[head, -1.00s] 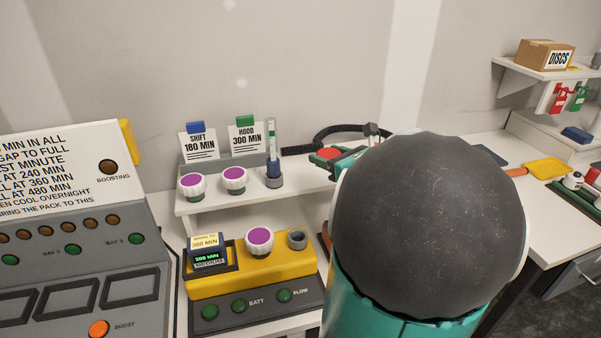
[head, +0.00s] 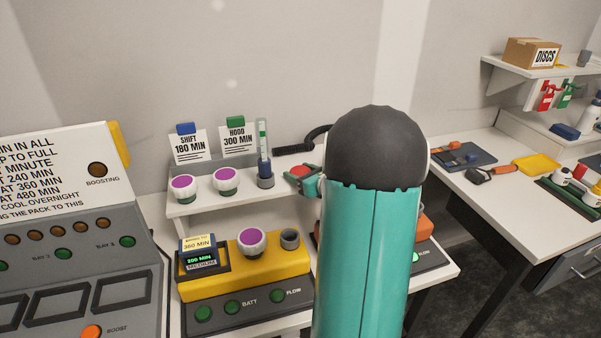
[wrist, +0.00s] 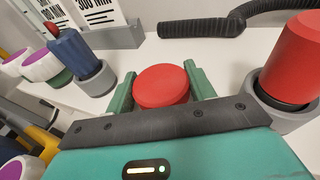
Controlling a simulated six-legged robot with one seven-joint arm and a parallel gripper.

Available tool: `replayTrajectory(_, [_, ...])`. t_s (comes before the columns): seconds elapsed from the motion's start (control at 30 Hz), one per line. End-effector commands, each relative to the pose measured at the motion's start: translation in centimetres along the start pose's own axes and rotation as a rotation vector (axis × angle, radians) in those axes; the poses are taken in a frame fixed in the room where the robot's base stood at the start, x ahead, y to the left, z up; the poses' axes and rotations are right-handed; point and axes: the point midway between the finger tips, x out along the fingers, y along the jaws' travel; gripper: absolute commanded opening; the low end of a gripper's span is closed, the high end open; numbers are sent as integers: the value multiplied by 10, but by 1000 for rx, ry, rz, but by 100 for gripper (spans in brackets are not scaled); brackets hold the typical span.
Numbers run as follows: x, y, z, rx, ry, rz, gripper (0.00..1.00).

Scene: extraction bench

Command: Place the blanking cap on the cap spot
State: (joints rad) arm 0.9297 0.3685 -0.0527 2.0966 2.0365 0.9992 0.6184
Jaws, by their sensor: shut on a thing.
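The blanking cap, a round red disc, shows between the two green fingers in the wrist view (wrist: 161,84) and is small in the head view (head: 299,170). My gripper (wrist: 161,92) is shut on it, with a finger on either side; in the head view my gripper (head: 305,181) is at the right part of the raised white shelf (head: 190,209). The cap is upright, top face up. Whether its underside touches the shelf is hidden. I cannot make out a marked cap spot; my arm hides part of the shelf.
A red cylinder (wrist: 293,62) in a grey ring stands close on the right. A black hose (wrist: 200,27) lies behind. Purple-topped knobs (head: 224,181) stand further left.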

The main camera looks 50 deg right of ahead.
Motion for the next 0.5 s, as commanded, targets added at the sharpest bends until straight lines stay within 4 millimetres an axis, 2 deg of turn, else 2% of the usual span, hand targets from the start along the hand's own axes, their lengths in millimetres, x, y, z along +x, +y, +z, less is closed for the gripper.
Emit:
replayTrajectory(0.27, [0, 0, -2, 0, 0, 1, 28])
replayTrajectory(0.3, [0, 0, -2, 0, -1, 1, 58])
replayTrajectory(0.4, [0, 0, -2, 0, -1, 1, 76])
replayTrajectory(0.5, [0, 0, -2, 0, -1, 0, 76])
